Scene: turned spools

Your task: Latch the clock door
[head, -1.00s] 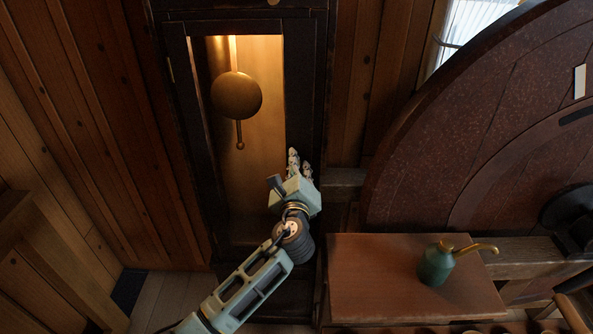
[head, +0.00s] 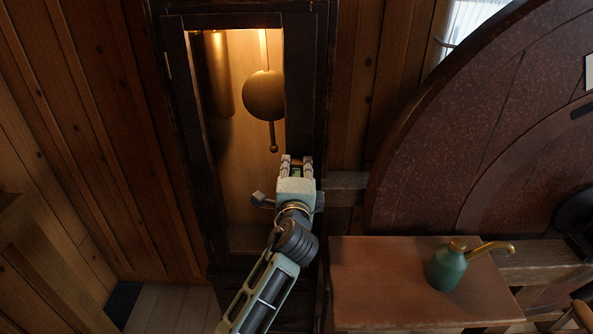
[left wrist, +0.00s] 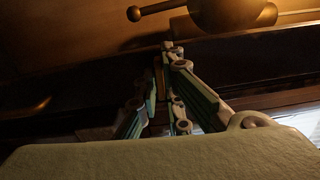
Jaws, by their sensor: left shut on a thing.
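The clock door (head: 305,95) is a tall dark wooden frame around a glass pane and looks shut in the dark case. My left gripper (head: 297,163) is at the door's right stile, about halfway down, fingers pointing at the door. It is shut on a small brass-coloured latch, mostly hidden between the fingers. In the left wrist view my left gripper (left wrist: 165,75) reaches the dark stile, with a thin strip of the latch (left wrist: 157,77) between the fingers. How the latch is turned cannot be told. My right gripper is not in view.
A brass pendulum (head: 264,96) hangs behind the glass. A wooden bench (head: 385,285) with a green oil can (head: 446,268) stands right of the clock. A large dark red wheel (head: 450,140) fills the right side. A plank wall (head: 100,130) lies to the left.

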